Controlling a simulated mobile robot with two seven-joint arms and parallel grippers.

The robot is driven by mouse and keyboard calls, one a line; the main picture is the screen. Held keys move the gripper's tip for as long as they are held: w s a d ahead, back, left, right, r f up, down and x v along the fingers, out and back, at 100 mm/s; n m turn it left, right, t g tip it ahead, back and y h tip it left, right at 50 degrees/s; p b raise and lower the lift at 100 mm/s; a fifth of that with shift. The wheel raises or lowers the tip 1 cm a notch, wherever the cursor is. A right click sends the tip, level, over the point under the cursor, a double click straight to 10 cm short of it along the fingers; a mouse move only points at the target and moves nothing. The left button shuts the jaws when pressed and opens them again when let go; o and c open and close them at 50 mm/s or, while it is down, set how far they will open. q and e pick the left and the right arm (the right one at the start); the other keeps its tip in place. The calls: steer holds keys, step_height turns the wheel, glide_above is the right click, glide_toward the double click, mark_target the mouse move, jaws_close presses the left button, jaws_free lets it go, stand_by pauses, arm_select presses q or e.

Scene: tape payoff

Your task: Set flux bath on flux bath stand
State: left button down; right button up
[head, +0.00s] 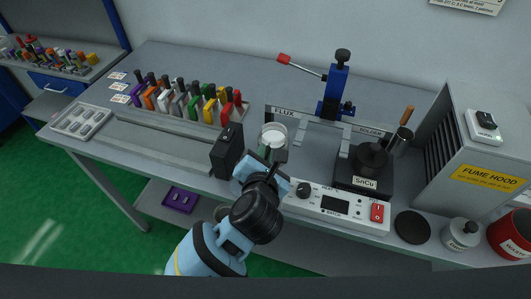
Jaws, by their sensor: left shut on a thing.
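The flux bath (273,137) is a clear round vessel with pale contents, upright at the middle of the bench. My left gripper (268,160) reaches up from the bottom of the head view and is shut on the flux bath's near side. The flux bath stand is marked by a FLUX label (284,113) just behind the bath. The bath and gripper hide much of the stand, and I cannot tell whether the bath touches it. My right gripper is not in view.
A black block (226,152) stands close left of my gripper. A control box (336,206) and the SnCu solder pot (371,160) are to the right. A blue lever press (337,90) stands behind. A rack of coloured tools (190,103) is at left, the fume hood (478,150) at right.

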arm_select(q)
steer(key=shift+f, duration=0.15)
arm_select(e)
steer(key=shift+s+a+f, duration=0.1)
arm_select(q)
steer(key=c, duration=0.8)
jaws_free()
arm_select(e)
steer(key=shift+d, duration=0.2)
arm_select(q)
steer(key=shift+r+p, duration=0.7)
steer(key=shift+r, duration=0.55)
steer(key=shift+r+p, duration=0.65)
steer(key=shift+r, duration=1.6)
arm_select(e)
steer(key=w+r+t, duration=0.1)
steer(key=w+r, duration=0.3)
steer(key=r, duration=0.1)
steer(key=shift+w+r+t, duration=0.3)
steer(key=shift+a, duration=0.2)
